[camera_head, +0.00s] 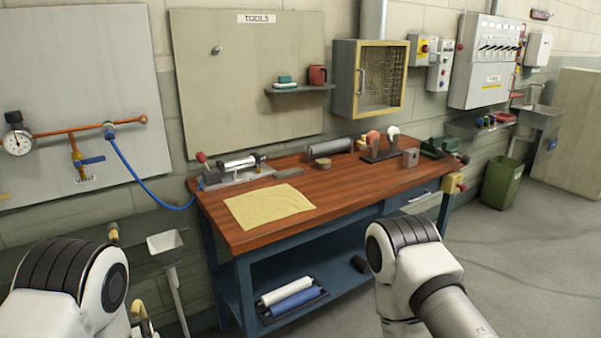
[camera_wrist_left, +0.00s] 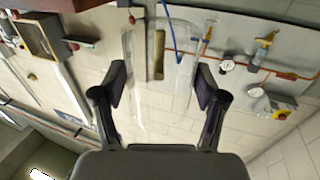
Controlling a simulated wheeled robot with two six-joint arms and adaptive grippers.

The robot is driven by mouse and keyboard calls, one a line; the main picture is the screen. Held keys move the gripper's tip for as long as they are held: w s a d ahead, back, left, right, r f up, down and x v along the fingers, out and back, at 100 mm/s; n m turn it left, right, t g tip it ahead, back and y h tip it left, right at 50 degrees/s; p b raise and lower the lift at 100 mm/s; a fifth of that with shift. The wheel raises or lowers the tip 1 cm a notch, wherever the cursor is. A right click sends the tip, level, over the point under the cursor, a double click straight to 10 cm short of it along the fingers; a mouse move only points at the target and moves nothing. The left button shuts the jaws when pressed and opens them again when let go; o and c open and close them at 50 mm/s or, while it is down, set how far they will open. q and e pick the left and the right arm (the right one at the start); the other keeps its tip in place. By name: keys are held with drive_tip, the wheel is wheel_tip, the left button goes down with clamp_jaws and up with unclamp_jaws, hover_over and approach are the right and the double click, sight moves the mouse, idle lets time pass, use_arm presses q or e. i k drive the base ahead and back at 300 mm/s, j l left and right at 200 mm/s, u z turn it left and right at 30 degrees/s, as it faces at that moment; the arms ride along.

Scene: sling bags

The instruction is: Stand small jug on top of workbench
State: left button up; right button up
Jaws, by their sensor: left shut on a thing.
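My left gripper (camera_wrist_left: 160,88) is shut on a clear, see-through vessel in the left wrist view, which looks like the small jug (camera_wrist_left: 158,68). The jug sits between the two dark fingers, and the wall behind shows through it. Its exact outline is hard to make out. The workbench (camera_head: 350,190) has a reddish-brown wooden top and a blue frame, in the middle of the head view. My left gripper and the jug do not show in the head view; only my left arm shows at lower left. My right gripper is out of view.
A yellow cloth (camera_head: 268,206) lies on the left part of the top. A metal tool (camera_head: 238,170), a round tin (camera_head: 322,163) and a metal block (camera_head: 411,157) stand along the back. The front middle of the top is bare. A shelf (camera_head: 300,89) holds a red mug (camera_head: 317,75).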

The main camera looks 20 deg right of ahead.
sight(344, 184)
drive_tip(key=z, duration=0.45)
drive_tip(key=l+z, duration=0.1)
drive_tip(key=z, duration=0.8)
drive_tip(key=i+z, duration=0.1)
drive_tip(key=z, duration=1.25)
drive_tip(key=i+j, duration=0.15)
drive_tip(key=i, duration=0.4)
drive_tip(key=i+j, duration=0.2)
drive_tip(key=i, duration=0.3)
drive_tip(key=i+j+z, duration=0.1)
drive_tip(key=i, duration=0.45)
drive_tip(key=i+j, duration=0.3)
drive_tip(key=i, duration=0.2)
drive_tip(key=i+j, duration=0.2)
drive_tip(key=i, duration=0.35)
drive_tip(key=l+z, duration=0.05)
